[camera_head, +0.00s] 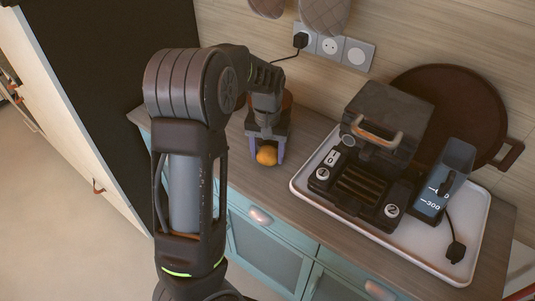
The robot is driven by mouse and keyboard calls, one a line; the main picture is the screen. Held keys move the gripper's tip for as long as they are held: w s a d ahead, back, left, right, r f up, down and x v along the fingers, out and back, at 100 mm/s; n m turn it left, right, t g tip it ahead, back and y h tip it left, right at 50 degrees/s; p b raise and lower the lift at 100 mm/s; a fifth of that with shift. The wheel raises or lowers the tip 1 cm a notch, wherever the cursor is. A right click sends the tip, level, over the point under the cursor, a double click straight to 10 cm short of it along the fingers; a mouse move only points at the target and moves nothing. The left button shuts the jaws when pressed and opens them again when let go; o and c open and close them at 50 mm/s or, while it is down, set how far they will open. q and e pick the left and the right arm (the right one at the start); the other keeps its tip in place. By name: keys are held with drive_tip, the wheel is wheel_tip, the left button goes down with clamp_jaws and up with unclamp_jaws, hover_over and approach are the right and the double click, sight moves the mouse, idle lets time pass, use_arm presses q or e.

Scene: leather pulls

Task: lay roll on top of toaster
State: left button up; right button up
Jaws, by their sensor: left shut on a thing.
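My left gripper (267,158) is shut on a small rounded orange-brown thing, which appears to be the roll (267,155). It is held between the two fingers, over or close to the wooden counter; I cannot tell whether it touches the counter. No roll lies on the toaster's slots. My right gripper is out of view.
A clear measuring container (445,185) is at the tray's right. Counter space (262,192) between gripper and tray is bare.

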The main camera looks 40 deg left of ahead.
sight(267, 150)
use_arm(q)
drive_tip(key=shift+f, duration=0.5)
drive_tip(key=shift+f, duration=0.1)
drive_tip(key=o, duration=1)
wheel_tip(267, 150, up, 12)
drive_tip(key=shift+r+b, duration=0.15)
drive_tip(key=shift+b, duration=0.3)
